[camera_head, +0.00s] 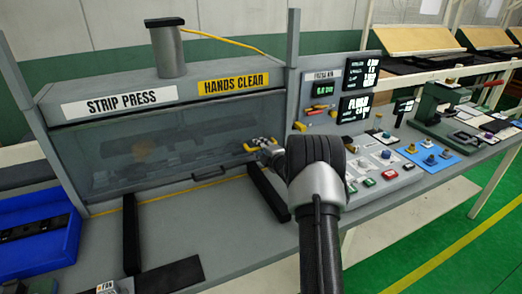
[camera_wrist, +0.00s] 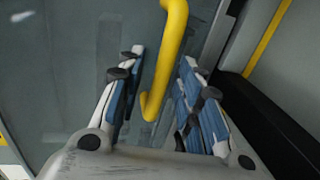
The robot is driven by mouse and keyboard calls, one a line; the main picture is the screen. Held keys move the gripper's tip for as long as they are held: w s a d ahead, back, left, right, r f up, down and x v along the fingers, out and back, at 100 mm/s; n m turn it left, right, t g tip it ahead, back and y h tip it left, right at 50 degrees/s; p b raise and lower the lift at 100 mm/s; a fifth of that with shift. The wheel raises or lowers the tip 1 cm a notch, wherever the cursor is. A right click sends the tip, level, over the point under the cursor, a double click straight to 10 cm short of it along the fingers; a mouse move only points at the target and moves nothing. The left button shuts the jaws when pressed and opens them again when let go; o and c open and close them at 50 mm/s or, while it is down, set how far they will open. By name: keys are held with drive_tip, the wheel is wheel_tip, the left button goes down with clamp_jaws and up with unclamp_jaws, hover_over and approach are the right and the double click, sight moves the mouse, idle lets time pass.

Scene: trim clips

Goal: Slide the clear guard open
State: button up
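The clear guard (camera_head: 150,140) is a large see-through panel across the front of the strip press, and it is down over the opening. Dark machinery shows dimly behind it. A yellow bar handle (camera_wrist: 172,50) stands in front of the panel in the wrist view. My gripper (camera_wrist: 162,62) is open, with one blue-padded finger on each side of the handle and gaps visible. In the head view my gripper (camera_head: 262,145) is at the guard's right end, and my arm hides part of it.
A dark bar (camera_head: 208,172) sits near the guard's lower edge. Black rails (camera_head: 130,235) stand on the grey bench in front. A blue bin (camera_head: 68,235) is at left. A button panel (camera_head: 385,170) is to the right of my arm. The bench between the rails is clear.

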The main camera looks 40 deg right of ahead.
drive_tip(key=shift+w+f, duration=0.1)
drive_tip(key=shift+w, duration=0.1)
drive_tip(key=shift+c, duration=0.6)
clamp_jaws()
